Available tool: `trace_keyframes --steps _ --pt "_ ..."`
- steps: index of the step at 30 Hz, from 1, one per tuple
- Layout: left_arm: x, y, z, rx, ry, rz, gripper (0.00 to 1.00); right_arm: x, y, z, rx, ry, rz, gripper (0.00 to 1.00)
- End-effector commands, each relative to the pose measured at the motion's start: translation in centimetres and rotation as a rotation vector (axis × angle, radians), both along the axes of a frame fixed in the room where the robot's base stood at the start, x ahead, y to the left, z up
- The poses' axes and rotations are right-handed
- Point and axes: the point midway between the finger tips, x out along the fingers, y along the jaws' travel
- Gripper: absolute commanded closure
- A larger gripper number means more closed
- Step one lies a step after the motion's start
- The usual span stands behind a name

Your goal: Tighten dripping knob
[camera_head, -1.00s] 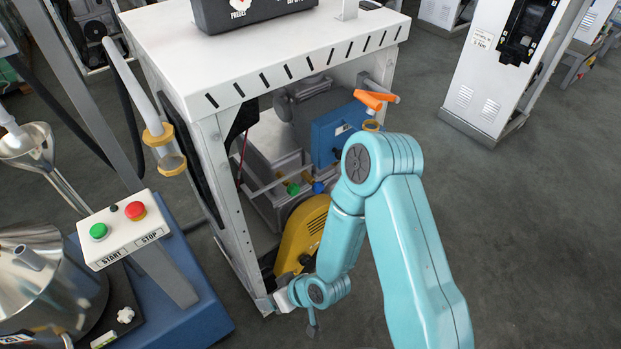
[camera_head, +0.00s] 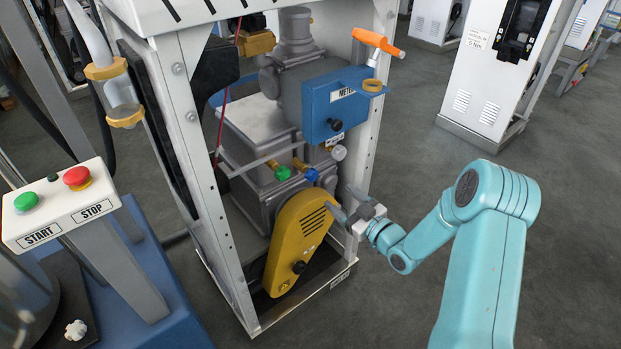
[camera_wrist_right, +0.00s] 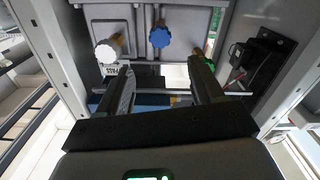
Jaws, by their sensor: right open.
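Several small knobs sit on the grey machine inside the white frame. In the head view they are a green knob (camera_head: 282,173), a blue knob (camera_head: 312,175) and a pale grey-white knob (camera_head: 338,152). In the right wrist view the white knob (camera_wrist_right: 106,52) is at upper left and the blue knob (camera_wrist_right: 160,38) is at upper middle. I cannot tell which one drips. My right gripper (camera_head: 343,200) is open and empty at the frame's open right side, below the white knob and apart from it. The wrist view shows its fingers (camera_wrist_right: 160,70) spread below the blue knob. My left gripper is out of view.
A yellow guard (camera_head: 298,245) stands below the knobs. A blue metering box (camera_head: 337,103) and an orange-handled valve (camera_head: 378,42) are above. The frame's white posts (camera_head: 187,150) bound the space. A START/STOP box (camera_head: 60,205) is at left. Open floor lies to the right.

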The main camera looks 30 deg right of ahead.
Motion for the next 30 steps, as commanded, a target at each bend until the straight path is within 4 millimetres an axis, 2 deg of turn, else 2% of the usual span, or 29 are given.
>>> trace_keyframes --steps 9,15,21,30 --pt "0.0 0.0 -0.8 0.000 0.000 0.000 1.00 7.7 0.8 -0.1 0.000 -0.002 0.005 0.33" --pt "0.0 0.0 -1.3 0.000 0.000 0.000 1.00 11.5 1.1 -0.1 0.001 -0.001 0.002 0.33" --pt "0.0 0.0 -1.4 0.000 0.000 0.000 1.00 13.3 1.1 -0.1 0.003 0.000 0.001 0.33" --pt "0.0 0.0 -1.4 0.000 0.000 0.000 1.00 13.5 1.2 -0.1 0.003 0.001 0.001 0.33"
